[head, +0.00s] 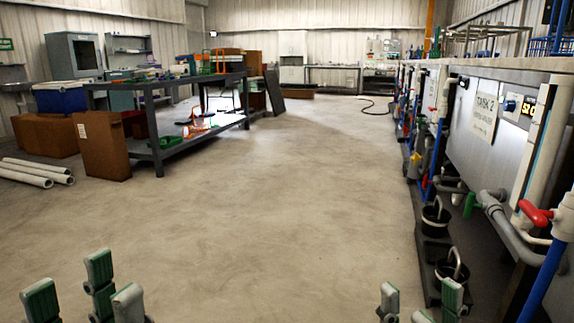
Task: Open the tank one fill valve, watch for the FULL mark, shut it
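A row of tanks (465,140) runs along the right side. A sign (483,116) on the tank side seems to read "TANK 2"; no tank one label is readable. A red valve handle (535,213) sits on the piping at the right edge, beside a pale upright tube (531,150). No FULL mark is legible. My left gripper (88,288) is at the bottom left, fingers apart and empty. My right gripper (421,301) is at the bottom, left of the valve, fingers apart and empty.
Two black buckets (452,275) (435,217) stand on the floor by the pipes. A green handle (470,204) is on low piping. A workbench (168,150), a brown box (102,145) and white pipes (36,172) are at left. The middle floor (270,200) is clear.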

